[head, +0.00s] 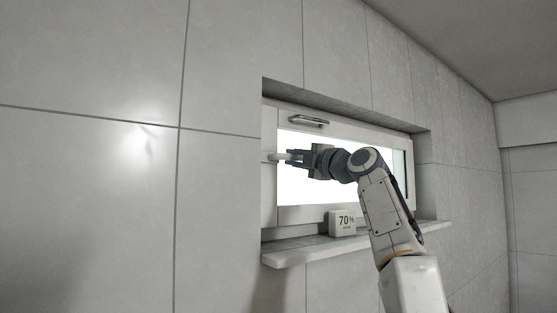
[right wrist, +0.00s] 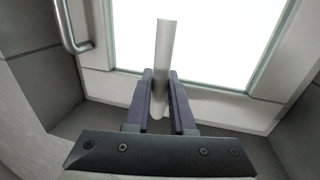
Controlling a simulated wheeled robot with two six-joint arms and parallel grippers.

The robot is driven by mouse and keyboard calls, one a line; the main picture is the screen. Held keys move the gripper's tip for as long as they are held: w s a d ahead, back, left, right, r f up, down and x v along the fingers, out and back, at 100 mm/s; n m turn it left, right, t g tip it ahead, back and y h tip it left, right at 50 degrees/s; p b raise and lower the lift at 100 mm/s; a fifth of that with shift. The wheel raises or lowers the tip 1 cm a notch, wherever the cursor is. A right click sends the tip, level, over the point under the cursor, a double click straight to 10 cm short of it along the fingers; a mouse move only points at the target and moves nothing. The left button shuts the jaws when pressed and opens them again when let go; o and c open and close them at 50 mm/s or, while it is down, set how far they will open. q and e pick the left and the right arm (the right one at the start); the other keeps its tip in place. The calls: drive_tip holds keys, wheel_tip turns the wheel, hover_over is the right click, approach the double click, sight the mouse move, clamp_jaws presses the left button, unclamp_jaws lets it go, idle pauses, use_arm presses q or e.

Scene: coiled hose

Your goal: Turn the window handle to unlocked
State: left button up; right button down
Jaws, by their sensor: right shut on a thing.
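The window handle (head: 274,157) is a pale lever on the left side of the white window frame (head: 269,190). In the head view it points sideways toward the glass. The fingers hide part of the handle in the head view. My left gripper is not in view.
A metal bar pull (head: 308,120) is on the upper frame; it also shows in the right wrist view (right wrist: 70,28). The window sits in a tiled wall recess.

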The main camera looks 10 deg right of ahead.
drive_tip(key=shift+s, duration=0.1)
drive_tip(key=shift+r, duration=0.1)
drive_tip(key=c, duration=0.8)
unclamp_jaws()
drive_tip(key=shift+a, duration=0.1)
drive_tip(key=shift+o, duration=0.2)
